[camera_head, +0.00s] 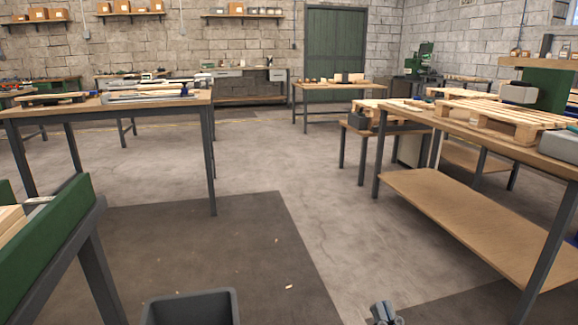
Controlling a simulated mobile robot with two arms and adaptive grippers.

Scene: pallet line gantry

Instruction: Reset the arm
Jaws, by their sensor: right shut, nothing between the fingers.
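My right gripper (383,312) shows at the bottom edge, right of the middle. It is shut and empty, above the grey floor and touching nothing that I can see. Only its front end is in the picture; the rest of the arm is cut off below. My left gripper is not in view.
A dark open bin (192,308) stands at the bottom, left of my right gripper. A green-sided bench (60,240) is at the left edge. A long table (560,140) with wooden pallets (500,117) stands right. The middle floor (262,170) is clear.

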